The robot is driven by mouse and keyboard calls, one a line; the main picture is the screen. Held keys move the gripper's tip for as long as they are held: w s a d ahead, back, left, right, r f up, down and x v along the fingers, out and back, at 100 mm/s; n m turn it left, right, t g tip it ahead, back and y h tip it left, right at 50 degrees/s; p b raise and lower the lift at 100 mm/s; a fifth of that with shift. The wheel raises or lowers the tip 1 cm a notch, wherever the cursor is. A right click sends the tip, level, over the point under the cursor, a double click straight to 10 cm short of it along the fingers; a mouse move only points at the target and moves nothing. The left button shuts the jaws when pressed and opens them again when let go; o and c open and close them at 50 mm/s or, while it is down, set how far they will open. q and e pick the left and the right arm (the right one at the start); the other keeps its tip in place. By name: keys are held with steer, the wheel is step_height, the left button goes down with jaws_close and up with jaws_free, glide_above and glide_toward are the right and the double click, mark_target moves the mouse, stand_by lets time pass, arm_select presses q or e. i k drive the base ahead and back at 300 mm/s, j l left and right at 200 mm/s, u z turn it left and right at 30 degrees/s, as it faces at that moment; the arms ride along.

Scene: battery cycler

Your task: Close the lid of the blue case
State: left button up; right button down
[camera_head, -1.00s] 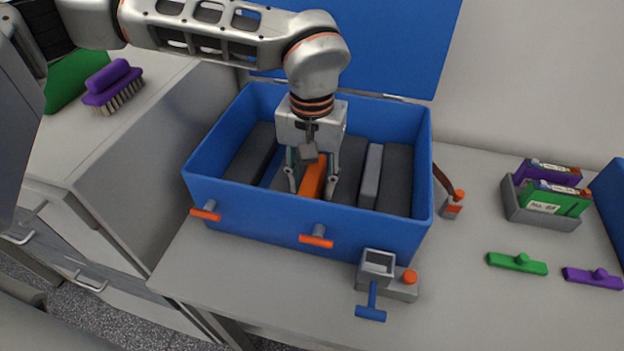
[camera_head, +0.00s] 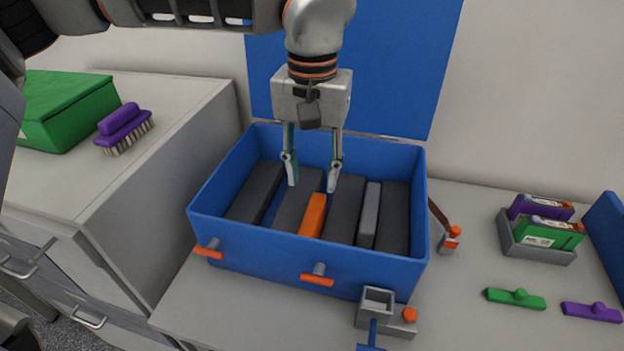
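The blue case (camera_head: 300,253) stands on the table with its lid (camera_head: 395,75) raised upright at the back against the wall. Two orange-handled latches (camera_head: 317,275) are on its front face. Inside are several dark grey blocks (camera_head: 257,190), a lighter grey block (camera_head: 369,215) and an orange block (camera_head: 313,215). My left gripper (camera_head: 312,183) points down over the case, open and empty, its fingertips above and behind the orange block. My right gripper is not in view.
A grey device with a blue handle (camera_head: 372,335) stands close to the case's front right corner. An orange-topped tool (camera_head: 450,238) is right of the case. A grey holder (camera_head: 535,252) with purple and green packs is farther right. A green box (camera_head: 65,108) and purple brush (camera_head: 123,128) are on the left cabinet.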

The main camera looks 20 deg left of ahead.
mark_target(396, 53)
steer(key=k, duration=1)
